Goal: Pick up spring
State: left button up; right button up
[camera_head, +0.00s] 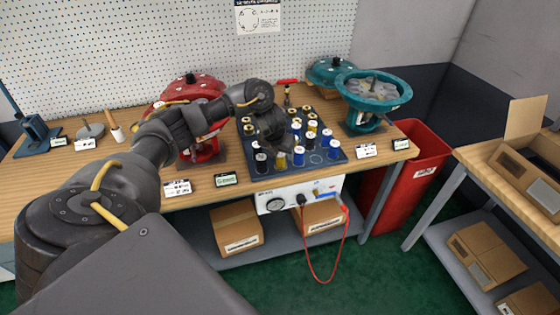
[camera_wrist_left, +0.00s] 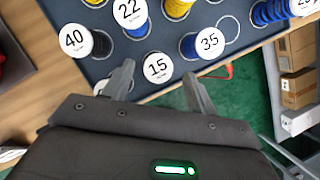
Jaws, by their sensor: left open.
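Several coiled springs with white numbered caps stand on a dark tray (camera_head: 328,158) on the workbench. In the left wrist view the cap reading 15 (camera_wrist_left: 157,67) lies between my left gripper's (camera_wrist_left: 158,75) two spread fingertips, with its yellow coil partly hidden below. Around it are the black spring 40 (camera_wrist_left: 75,40), the blue spring 22 (camera_wrist_left: 135,25) and the blue spring 35 (camera_wrist_left: 200,45). In the head view my left gripper (camera_head: 279,148) points down over the tray's front row, at the yellow spring (camera_head: 281,160). It is open; contact cannot be told. My right gripper is not in view.
A red actuator housing (camera_head: 197,90) stands left of the tray, partly behind my arm. A teal housing (camera_head: 368,95) stands to the right. A white control box (camera_head: 298,197) with a red cable (camera_head: 308,262) hangs below the bench's front edge. A red bin (camera_head: 410,175) stands beside the bench.

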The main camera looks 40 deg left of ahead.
aim_at(280, 154)
pick_arm(q)
jog(key=x, duration=0.5)
jog(key=shift+a, duration=0.15)
jog(key=shift+c, duration=0.3)
jog(key=c, duration=1)
jog(key=shift+c, duration=0.2)
jog(key=shift+r, duration=0.15)
